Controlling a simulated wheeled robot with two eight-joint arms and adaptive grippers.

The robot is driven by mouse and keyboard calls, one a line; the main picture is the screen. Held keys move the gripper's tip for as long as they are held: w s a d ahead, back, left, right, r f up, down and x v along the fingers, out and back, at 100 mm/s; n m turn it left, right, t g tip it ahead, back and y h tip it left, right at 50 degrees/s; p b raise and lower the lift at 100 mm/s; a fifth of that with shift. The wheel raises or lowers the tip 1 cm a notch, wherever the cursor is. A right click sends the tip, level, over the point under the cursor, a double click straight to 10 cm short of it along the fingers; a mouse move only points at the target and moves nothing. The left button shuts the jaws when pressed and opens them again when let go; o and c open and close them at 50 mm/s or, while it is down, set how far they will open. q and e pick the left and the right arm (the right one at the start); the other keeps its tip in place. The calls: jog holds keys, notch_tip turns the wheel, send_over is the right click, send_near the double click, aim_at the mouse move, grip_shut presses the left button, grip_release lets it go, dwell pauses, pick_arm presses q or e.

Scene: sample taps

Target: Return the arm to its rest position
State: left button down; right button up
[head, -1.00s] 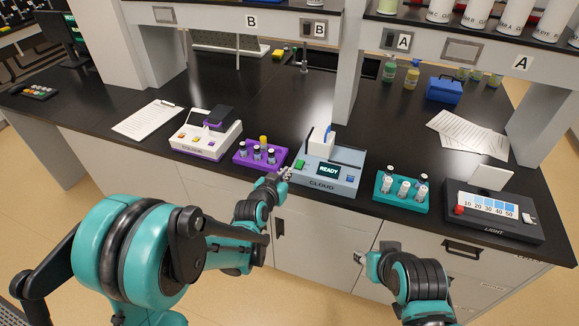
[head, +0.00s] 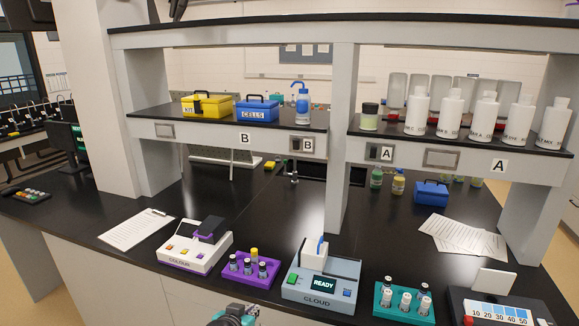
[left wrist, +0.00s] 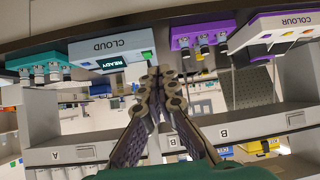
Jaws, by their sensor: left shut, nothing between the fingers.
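That view is upside down, with the CLOUD meter (left wrist: 108,50) behind the fingertips. The rest of the left arm is mostly cut off in the head view. My right gripper is out of view.
The COLOUR device (head: 194,246), the purple vial rack (head: 249,269), the teal vial rack (head: 404,301) and the LIGHT device (head: 500,310) line the bench's front edge. A shelf (head: 240,133) with boxes and bottles stands above. The black bench top (head: 282,215) is clear in the middle.

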pick_arm(q)
jog(key=s+a+f+n+g+y+b, duration=0.1)
jog(key=s+a, duration=0.3)
jog(key=s, duration=0.5)
jog(key=s+a+f+n+g+y+b, duration=0.1)
jog(key=s+a, duration=0.3)
jog(key=s, duration=0.6)
jog(key=shift+f+g+y, duration=0.3)
jog(key=shift+f+g, duration=0.5)
jog(key=shift+f, duration=0.05)
